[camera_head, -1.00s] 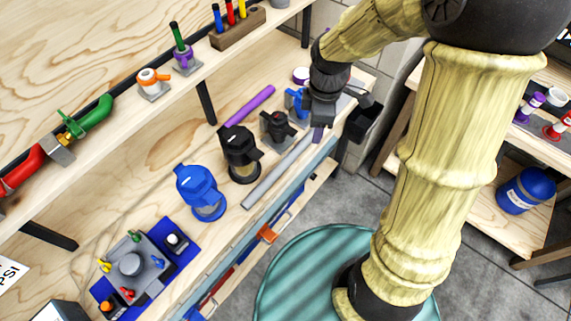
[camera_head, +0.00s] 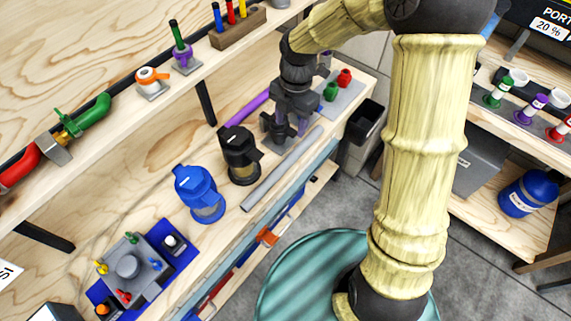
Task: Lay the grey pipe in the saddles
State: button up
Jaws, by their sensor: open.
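The grey pipe (camera_head: 270,183) lies on the wooden counter along its front edge, running diagonally from beside the black filter housing up past my gripper. My gripper (camera_head: 290,130) is open and points down at the counter, just behind the pipe's far half. The pipe shows uncovered and apart from the fingers in the picture; the exact height of the fingers is unclear. I cannot make out the saddles for certain; small fittings behind my gripper are mostly hidden by it.
A black filter housing (camera_head: 240,156) and a blue one (camera_head: 199,192) stand left of the pipe. A purple pipe (camera_head: 248,107) lies behind. A grey plate (camera_head: 347,95) with red and green fittings is at the counter's far end, near a black bin (camera_head: 367,122).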

send_over(286, 162)
jog(key=f, duration=1.1)
jog(key=shift+w+d, duration=0.15)
jog(key=shift+w, duration=0.15)
jog(key=shift+s+f+p, duration=0.15)
jog(key=shift+f+p, duration=0.05)
jog(key=shift+f, duration=1.1)
jog(key=shift+s+f+p, duration=0.15)
jog(key=shift+f+p, duration=0.05)
jog(key=shift+f, duration=1.1)
jog(key=shift+a, duration=0.2)
jog(key=c, duration=1.1)
jog(key=shift+r, duration=0.1)
